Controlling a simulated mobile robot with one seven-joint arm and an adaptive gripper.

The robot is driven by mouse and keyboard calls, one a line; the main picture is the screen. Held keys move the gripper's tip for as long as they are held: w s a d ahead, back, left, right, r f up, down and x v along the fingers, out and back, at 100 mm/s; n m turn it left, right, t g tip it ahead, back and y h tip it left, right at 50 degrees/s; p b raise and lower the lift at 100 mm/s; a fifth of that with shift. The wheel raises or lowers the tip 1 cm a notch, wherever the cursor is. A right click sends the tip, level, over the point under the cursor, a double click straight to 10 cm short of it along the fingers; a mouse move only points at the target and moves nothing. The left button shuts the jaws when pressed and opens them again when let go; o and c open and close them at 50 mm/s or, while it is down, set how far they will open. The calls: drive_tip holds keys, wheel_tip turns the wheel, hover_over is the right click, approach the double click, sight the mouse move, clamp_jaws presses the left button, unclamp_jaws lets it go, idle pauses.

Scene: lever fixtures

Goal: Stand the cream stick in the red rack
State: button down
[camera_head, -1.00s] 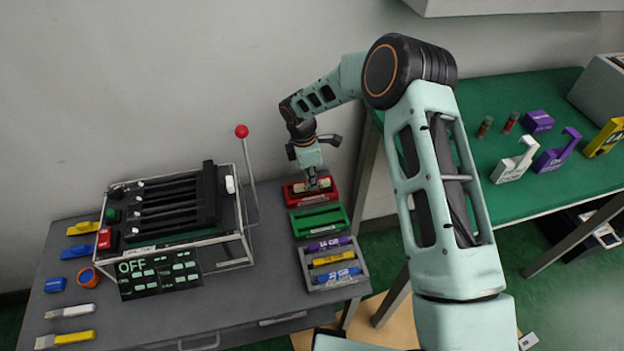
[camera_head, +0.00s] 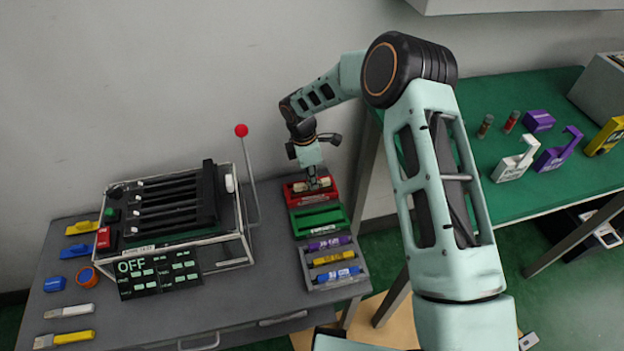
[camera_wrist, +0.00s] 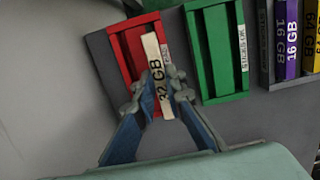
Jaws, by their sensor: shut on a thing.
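The cream stick (camera_wrist: 151,47), marked 32 GB, is in my gripper (camera_wrist: 158,92). My gripper is shut on it, and the fingers hide part of its middle. In the wrist view the stick lies over the red rack (camera_wrist: 128,56), slightly turned against the rack's long side. My gripper (camera_head: 314,186) points down at the red rack (camera_head: 291,199) in the head view. The cream stick (camera_head: 299,186) shows there on both sides of the fingers. I cannot tell whether the stick touches the rack floor.
A green rack (camera_head: 319,222) stands close beside the red one. A grey rack (camera_head: 313,278) beyond it holds purple, yellow and blue sticks. A device with a red-knobbed lever (camera_head: 247,165) stands to the left. Loose pieces lie at the table's left.

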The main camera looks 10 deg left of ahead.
sight(307, 183)
drive_tip(key=shift+f+b, duration=1.3)
drive_tip(key=shift+f, duration=0.3)
idle(0.5)
drive_tip(key=c, duration=1.9)
unclamp_jaws()
drive_tip(key=shift+r, duration=0.1)
wheel_tip(307, 183, up, 12)
drive_tip(key=a, duration=0.1)
drive_tip(key=shift+s+a, duration=0.15)
drive_tip(key=shift+s, duration=0.2)
